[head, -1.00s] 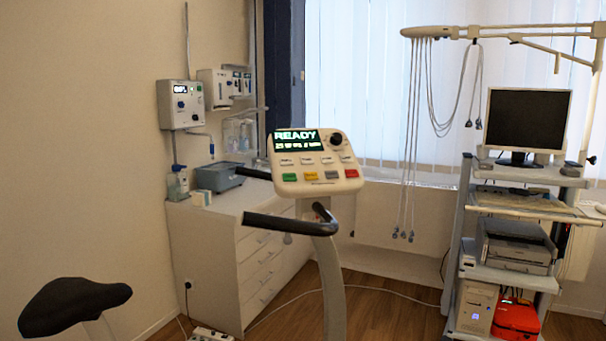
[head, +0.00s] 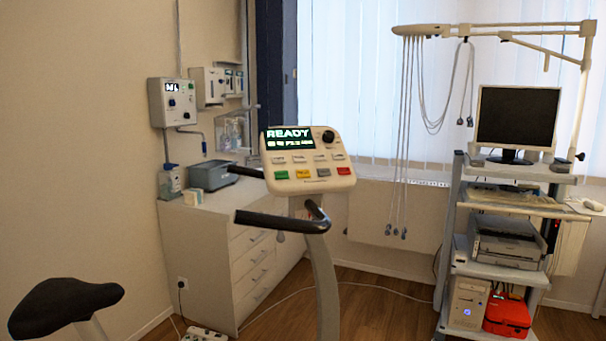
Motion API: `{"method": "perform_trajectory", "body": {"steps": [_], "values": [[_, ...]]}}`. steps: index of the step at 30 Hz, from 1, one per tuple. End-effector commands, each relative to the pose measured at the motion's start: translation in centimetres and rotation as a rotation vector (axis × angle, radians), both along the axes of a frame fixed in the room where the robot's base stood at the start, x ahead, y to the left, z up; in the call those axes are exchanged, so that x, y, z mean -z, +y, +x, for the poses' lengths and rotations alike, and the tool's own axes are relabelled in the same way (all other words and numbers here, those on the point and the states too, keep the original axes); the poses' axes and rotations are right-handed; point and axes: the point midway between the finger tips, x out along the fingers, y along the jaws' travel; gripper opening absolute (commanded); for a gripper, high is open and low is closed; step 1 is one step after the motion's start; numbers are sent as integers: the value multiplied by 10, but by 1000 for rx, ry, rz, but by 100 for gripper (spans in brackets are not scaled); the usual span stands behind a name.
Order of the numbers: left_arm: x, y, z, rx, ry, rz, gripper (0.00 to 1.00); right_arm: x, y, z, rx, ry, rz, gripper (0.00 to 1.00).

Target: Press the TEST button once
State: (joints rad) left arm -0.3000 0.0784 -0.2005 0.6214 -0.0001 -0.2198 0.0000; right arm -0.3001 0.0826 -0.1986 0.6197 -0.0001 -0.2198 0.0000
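The exercise bike's console (head: 308,160) stands near the middle of the head view on a curved light post. Its dark screen (head: 289,138) shows READY in bright letters with a smaller line below. Under the screen are rows of small pale buttons and a bottom row with a green button (head: 281,175), a yellow button (head: 303,174), a grey button (head: 323,172) and a red button (head: 343,171). A dark knob (head: 328,137) sits at the upper right. The labels are too small to read, so I cannot tell which is TEST. Neither gripper is in view.
A black handlebar (head: 284,221) juts out below the console, and the bike's seat (head: 66,305) is at lower left. A white drawer cabinet (head: 195,255) stands behind. A cart with a monitor (head: 517,118) is at right. A cable crosses the wooden floor (head: 385,315).

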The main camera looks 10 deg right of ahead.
Motion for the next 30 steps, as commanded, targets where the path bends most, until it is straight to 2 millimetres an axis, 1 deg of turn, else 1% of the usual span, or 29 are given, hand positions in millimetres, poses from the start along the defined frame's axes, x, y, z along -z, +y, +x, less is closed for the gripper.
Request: {"method": "perform_trajectory", "body": {"steps": [19, 30], "values": [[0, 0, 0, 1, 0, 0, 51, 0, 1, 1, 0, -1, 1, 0], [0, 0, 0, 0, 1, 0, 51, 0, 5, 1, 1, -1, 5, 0]]}}
